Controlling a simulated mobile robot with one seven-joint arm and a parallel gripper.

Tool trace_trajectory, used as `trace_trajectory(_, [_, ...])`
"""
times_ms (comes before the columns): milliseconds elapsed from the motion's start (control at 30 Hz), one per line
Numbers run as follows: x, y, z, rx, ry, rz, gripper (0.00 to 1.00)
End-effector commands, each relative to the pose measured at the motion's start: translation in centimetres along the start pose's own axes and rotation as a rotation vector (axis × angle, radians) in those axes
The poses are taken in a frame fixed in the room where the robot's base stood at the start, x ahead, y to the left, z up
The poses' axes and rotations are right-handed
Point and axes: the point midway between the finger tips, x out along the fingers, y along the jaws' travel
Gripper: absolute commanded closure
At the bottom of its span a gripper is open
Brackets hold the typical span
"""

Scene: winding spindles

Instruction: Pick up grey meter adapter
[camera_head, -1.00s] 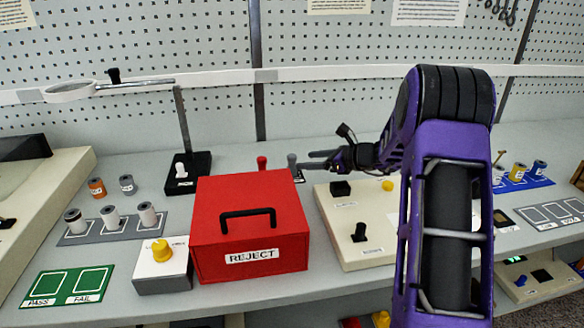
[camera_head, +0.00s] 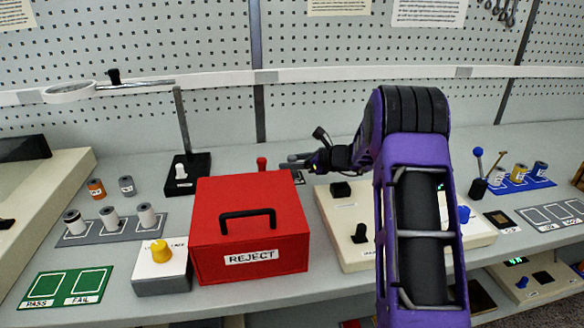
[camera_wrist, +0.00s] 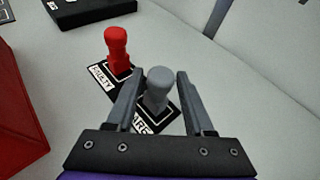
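The grey meter adapter (camera_wrist: 158,88) is a small upright peg with a rounded head, standing on a dark labelled card (camera_wrist: 160,121) in the wrist view. My gripper (camera_wrist: 160,78) is open, with one finger on each side of the adapter and a narrow gap visible on both sides. In the head view my gripper (camera_head: 286,162) is just behind the red box, and the adapter cannot be clearly told apart from the fingers there.
A red adapter (camera_wrist: 117,50) stands on its own card just left of the grey one. The red REJECT box (camera_head: 250,225) is close in front. A black-based stand (camera_head: 187,175) is to the left. A beige panel (camera_head: 340,225) with knobs lies under my arm.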

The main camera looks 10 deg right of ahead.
Motion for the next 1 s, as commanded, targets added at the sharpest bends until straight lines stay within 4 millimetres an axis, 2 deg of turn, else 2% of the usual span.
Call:
trace_trajectory(33, [0.0,0.0,0.0,0.000,0.000,0.000,0.58])
trace_trajectory(267, [0.0,0.0,0.0,0.000,0.000,0.000,0.99])
trace_trajectory(667, [-0.2,-0.1,0.5,-0.001,-0.001,0.000,1.00])
trace_trajectory(767, [-0.7,-0.2,1.8,-0.002,-0.003,-0.001,1.00])
trace_trajectory(1000, [-2.6,-0.5,6.4,-0.003,-0.002,-0.001,1.00])
